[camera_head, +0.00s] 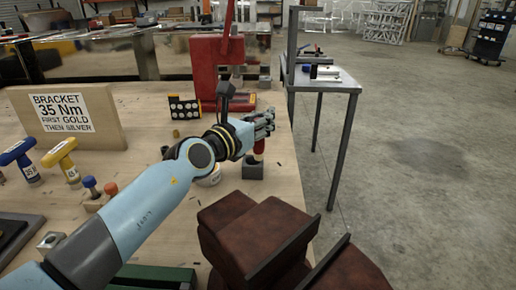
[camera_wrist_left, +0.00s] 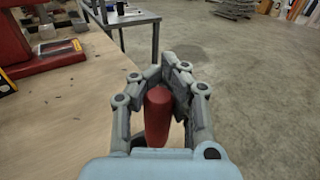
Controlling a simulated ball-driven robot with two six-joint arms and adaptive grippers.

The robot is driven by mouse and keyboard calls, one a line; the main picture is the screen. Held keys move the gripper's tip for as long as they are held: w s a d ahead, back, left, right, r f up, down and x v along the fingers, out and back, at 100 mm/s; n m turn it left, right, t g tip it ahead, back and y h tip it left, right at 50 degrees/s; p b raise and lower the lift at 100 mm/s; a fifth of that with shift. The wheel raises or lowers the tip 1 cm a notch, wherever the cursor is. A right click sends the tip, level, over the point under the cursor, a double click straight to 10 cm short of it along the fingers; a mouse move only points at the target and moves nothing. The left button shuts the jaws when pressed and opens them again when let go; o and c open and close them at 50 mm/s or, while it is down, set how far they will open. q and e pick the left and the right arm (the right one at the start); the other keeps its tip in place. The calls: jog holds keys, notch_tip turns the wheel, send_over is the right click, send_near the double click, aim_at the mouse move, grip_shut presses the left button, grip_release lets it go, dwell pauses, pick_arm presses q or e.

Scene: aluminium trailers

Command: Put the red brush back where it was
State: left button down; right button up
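The red brush shows as a red handle (camera_head: 259,146) under my left gripper (camera_head: 264,122), at the right side of the wooden bench. In the left wrist view the red handle (camera_wrist_left: 158,115) stands between the two fingers of the gripper (camera_wrist_left: 163,75), which close in on it from both sides. A small grey block (camera_head: 253,168) is directly below the handle. I cannot tell whether the brush's lower end is in it or just above it; the bristles are not visible. My right gripper is not in view.
Large rust-brown blocks with dark edges (camera_head: 250,235) stand at the near right. A red press (camera_head: 216,70) is behind the gripper. A sign board (camera_head: 68,115) and T-handled tools (camera_head: 62,160) stand at left.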

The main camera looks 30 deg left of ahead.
pick_arm(q)
jog(key=f+b, duration=0.1)
jog(key=f, duration=0.1)
jog(key=a+f+b, duration=0.1)
jog(key=b, duration=0.1)
jog(key=w+a+f+b, duration=0.1)
jog(key=f, duration=0.1)
jog(key=shift+f+b, duration=0.3)
jog(key=shift+f, duration=0.05)
jog(key=shift+r, duration=0.2)
jog(key=shift+f, duration=0.15)
jog(key=c, duration=1.5)
grip_release()
jog(key=shift+o, duration=0.2)
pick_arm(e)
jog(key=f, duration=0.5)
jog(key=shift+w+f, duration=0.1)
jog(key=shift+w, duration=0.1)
